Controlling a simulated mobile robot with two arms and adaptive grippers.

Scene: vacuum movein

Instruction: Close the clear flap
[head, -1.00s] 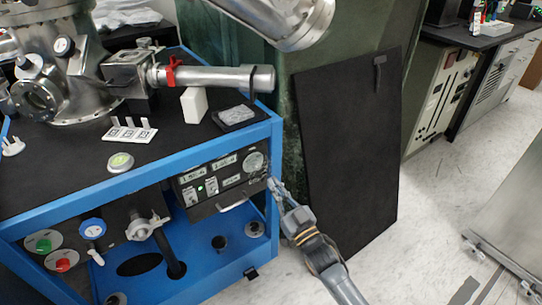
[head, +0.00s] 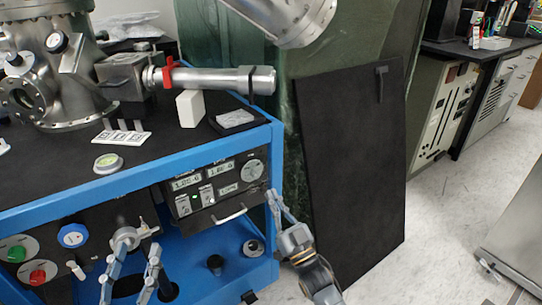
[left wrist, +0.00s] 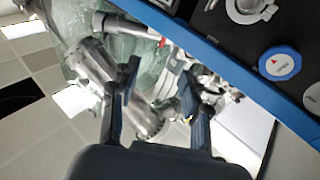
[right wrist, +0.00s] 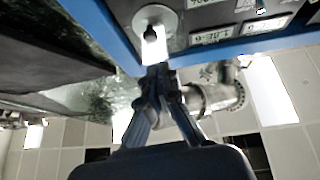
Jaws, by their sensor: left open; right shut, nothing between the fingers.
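The control panel (head: 217,182) is set in the front of the blue cart, with lit readouts and a round gauge. A dark strip with a silver handle (head: 229,215) juts out along its bottom edge; I take this as the clear flap, but its transparent part is hard to make out. My right gripper (head: 273,195) is shut and empty just right of the panel, by the cart's corner post; in the right wrist view its tips (right wrist: 157,75) meet below the gauge. My left gripper (head: 135,260) is open and empty at the lower left, before the cart's lower bay.
The blue cart (head: 150,178) carries a steel chamber (head: 45,80) and a pipe (head: 215,80). Blue (head: 73,235), green (head: 16,254) and red (head: 38,277) knobs are at lower left. A black board (head: 352,170) leans at right.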

